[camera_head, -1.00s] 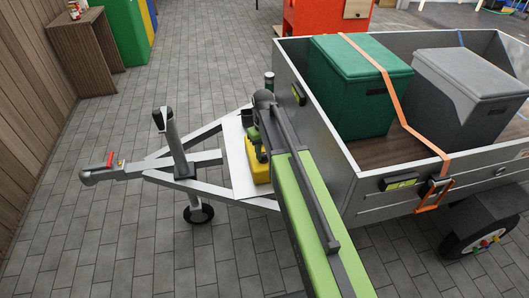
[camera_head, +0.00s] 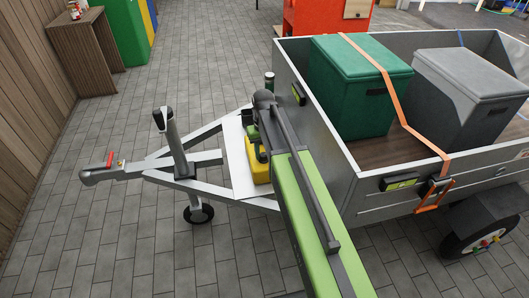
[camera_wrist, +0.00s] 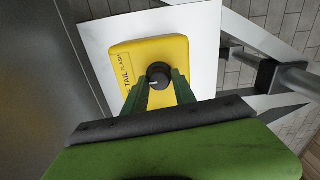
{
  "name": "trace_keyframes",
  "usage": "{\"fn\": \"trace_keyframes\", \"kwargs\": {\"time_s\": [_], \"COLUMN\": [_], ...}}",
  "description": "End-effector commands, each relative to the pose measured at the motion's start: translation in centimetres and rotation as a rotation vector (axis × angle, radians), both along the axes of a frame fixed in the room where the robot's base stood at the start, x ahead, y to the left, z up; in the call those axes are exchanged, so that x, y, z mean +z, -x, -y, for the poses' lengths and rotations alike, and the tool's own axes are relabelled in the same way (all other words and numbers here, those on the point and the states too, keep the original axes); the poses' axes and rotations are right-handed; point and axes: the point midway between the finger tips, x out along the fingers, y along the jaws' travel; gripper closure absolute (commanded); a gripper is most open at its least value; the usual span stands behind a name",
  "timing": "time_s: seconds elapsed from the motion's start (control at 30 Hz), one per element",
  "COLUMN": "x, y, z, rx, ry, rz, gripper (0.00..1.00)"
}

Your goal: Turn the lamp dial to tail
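The yellow lamp box (camera_wrist: 122,51) sits on a white plate (camera_wrist: 93,33) in the wrist view, with lettering that reads TAIL and FLASH along its left side. A round black dial (camera_wrist: 159,72) with a light pointer mark toward the left is on its face. My gripper (camera_wrist: 161,79) has its two green fingers on either side of the dial. I cannot tell whether both fingers touch it. In the head view the yellow box (camera_head: 259,170) shows on the trailer's drawbar plate, partly hidden by my arm and gripper; the dial is hidden there.
A jockey-wheel post (camera_head: 176,140) stands left of the plate. Paved floor is open at the left.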

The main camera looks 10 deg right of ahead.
Motion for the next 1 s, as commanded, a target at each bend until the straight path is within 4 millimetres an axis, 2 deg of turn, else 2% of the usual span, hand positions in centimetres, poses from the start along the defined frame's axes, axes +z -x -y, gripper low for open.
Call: {"fn": "trace_keyframes", "kwargs": {"time_s": [0.03, 0.13, 0.43, 0.57, 0.77, 1.0], "x": [0.0, 0.0, 0.1, 0.9, 4.2, 9.7], "y": [0.0, 0.0, 0.0, 0.0, 0.0, 0.0], "z": [0.0, 0.0, 0.1, 0.1, 0.1, 0.1], "rx": [0.0, 0.0, 0.0, 0.0, 0.0, 0.0], "ry": [0.0, 0.001, 0.001, 0.002, 0.002, 0.001], "rz": [0.0, 0.0, -0.001, -0.001, -0.001, -0.001], "gripper": [0.6, 0.48, 0.48, 0.48, 0.48, 0.48]}}
